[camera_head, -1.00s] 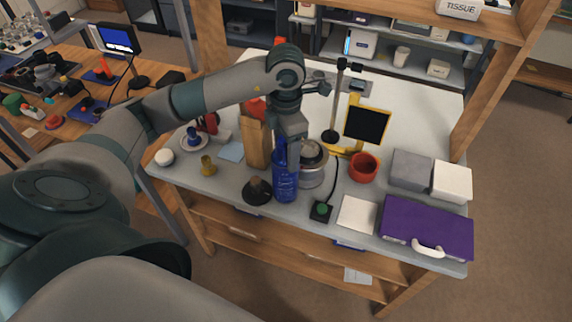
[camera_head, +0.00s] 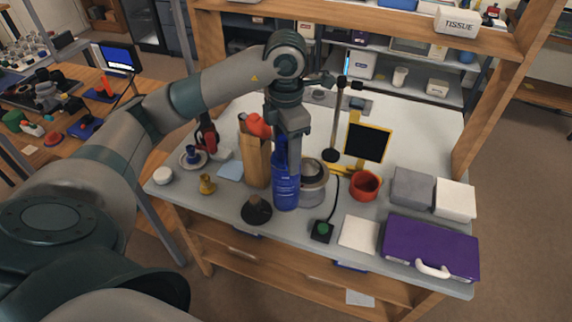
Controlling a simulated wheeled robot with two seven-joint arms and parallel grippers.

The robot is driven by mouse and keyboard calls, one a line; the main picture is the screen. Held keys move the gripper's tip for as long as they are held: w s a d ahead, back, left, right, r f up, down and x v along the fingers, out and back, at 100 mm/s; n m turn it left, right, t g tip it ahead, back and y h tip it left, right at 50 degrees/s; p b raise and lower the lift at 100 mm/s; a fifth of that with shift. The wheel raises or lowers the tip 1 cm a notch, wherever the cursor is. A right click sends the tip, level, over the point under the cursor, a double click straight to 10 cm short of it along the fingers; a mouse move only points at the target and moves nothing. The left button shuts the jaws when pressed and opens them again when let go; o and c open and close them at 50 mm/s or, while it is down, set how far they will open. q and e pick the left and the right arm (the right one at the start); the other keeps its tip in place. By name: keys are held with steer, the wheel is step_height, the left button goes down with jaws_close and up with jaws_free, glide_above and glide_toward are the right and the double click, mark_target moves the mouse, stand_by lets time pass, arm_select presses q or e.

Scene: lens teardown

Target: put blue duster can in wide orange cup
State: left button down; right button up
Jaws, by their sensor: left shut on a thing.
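The blue duster can (camera_head: 286,188) is upright in the head view, near the front middle of the grey bench. My left gripper (camera_head: 290,142) comes down from above and is shut on its upper part; the fingers hide some of the can's top. Its base looks slightly above the bench, though the gap is hard to judge. The wide orange cup (camera_head: 366,187) stands on the bench to the right of the can, with its open mouth up. My right gripper is not in view.
A grey round metal part (camera_head: 314,186) stands right beside the can, with a black cone (camera_head: 257,210) on its left. A cabled green-button box (camera_head: 322,231) lies in front. A yellow-framed black panel (camera_head: 367,142) stands behind the cup; a purple case (camera_head: 431,247) is at front right.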

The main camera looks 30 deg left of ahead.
arm_select(q)
step_height(320, 180, up, 12)
steer(key=shift+r+b, duration=0.15)
steer(key=shift+b, duration=0.5)
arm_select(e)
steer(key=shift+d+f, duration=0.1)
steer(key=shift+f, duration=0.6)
